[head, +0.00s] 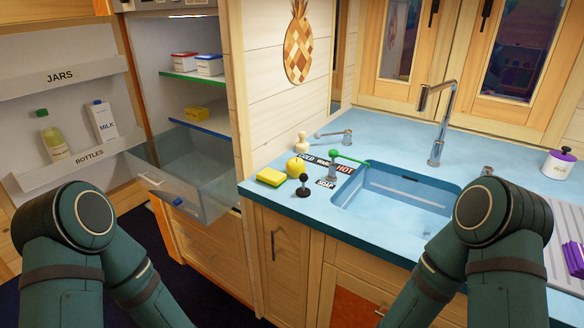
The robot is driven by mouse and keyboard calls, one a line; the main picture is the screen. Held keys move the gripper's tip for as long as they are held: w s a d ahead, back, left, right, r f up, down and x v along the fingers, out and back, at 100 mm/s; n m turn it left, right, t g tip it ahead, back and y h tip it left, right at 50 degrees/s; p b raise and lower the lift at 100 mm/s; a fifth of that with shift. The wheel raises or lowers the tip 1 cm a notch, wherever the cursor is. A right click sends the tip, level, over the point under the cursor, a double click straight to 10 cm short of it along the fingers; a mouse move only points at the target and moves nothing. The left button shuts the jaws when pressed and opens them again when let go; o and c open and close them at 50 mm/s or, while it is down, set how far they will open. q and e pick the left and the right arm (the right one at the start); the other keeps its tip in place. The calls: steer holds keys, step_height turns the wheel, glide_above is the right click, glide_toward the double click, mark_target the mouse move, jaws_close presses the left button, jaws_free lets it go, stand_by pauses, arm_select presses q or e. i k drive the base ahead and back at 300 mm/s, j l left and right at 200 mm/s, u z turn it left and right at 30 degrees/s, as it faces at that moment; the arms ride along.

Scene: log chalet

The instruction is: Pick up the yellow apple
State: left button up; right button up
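The yellow apple (297,168) sits on the blue countertop (350,224) near its left end, left of the sink. A yellow and green sponge (270,177) lies just left of and in front of it. A small dark knob-like thing (304,187) stands in front of it to the right. Both of my arms show at the lower left and lower right, bent at the elbows. Neither of my grippers is in view, and both arms are well short of the apple.
The sink (402,197) with its tall faucet (437,125) is right of the apple. A wooden bottle-like thing (301,142) stands behind it. At left, the fridge is open, with a clear drawer (180,190) pulled out. A white jar (558,163) stands far right.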

mark_target(294, 166)
steer(key=j+z, duration=0.1)
steer(key=z, duration=0.4)
steer(key=i+j+z, duration=0.1)
steer(key=z, duration=0.35)
steer(key=j+z, duration=0.15)
steer(key=z, duration=0.35)
steer(key=j+z, duration=0.3)
steer(key=j, duration=0.15)
steer(key=k+j+z, duration=0.15)
steer(key=j+z, duration=0.2)
steer(key=j, duration=0.1)
